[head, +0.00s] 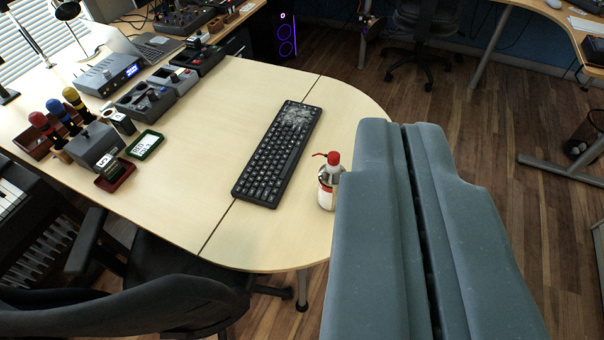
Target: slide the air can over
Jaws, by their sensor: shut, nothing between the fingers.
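The air can (327,187) stands upright near the rounded right end of the desk (265,240). It is small and pale with a red cap and a thin red nozzle pointing left. My gripper (403,128) fills the right of the head view, its two grey fingers shut with only a thin dark seam between them and nothing held. The gripper is to the right of the can, and its left finger covers part of the can's right edge in the picture. I cannot tell whether they touch.
A black keyboard (278,152) lies just left of the can. Several audio boxes and a green-framed card (145,145) sit farther left. A black chair (150,305) stands at the near edge. The desk is bare between keyboard and boxes. Wooden floor (490,130) lies beyond the right edge.

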